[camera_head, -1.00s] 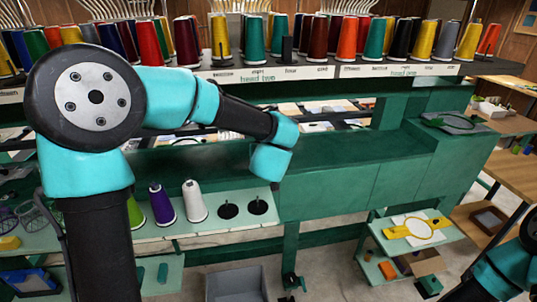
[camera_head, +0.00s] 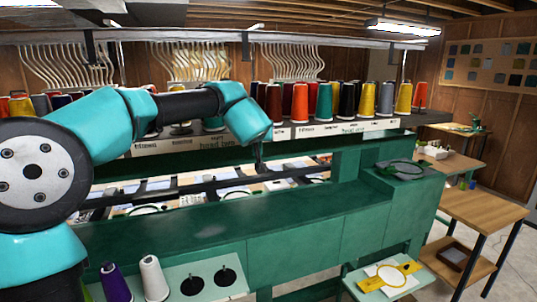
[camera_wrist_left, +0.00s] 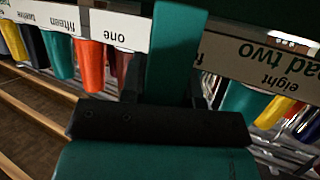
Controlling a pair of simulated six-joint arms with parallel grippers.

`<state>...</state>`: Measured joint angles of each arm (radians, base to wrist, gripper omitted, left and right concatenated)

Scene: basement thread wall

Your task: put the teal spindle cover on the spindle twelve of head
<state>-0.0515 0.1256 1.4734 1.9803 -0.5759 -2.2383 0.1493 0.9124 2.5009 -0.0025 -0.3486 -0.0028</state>
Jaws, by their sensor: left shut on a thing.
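My left gripper (camera_head: 258,160) is high in front of the thread rack, with its dark fingers pointing down. In the left wrist view, a flat-sided teal piece, which I take to be the teal spindle cover (camera_wrist_left: 176,50), stands between the dark fingers. The gripper is shut on it. The cover hides part of the rack behind it, and I cannot make it out in the head view. Coloured cones stand along the rack (camera_head: 345,127) above white number labels. The label for spindle twelve of the target head cannot be told apart in the head view. My right gripper is out of view.
A purple cone (camera_head: 115,283) and a white cone (camera_head: 154,278) stand on the pale green shelf below, beside two bare black spindles (camera_head: 192,286). A green machine beam (camera_head: 300,225) runs under the rack. A wooden table (camera_head: 485,208) stands at the right.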

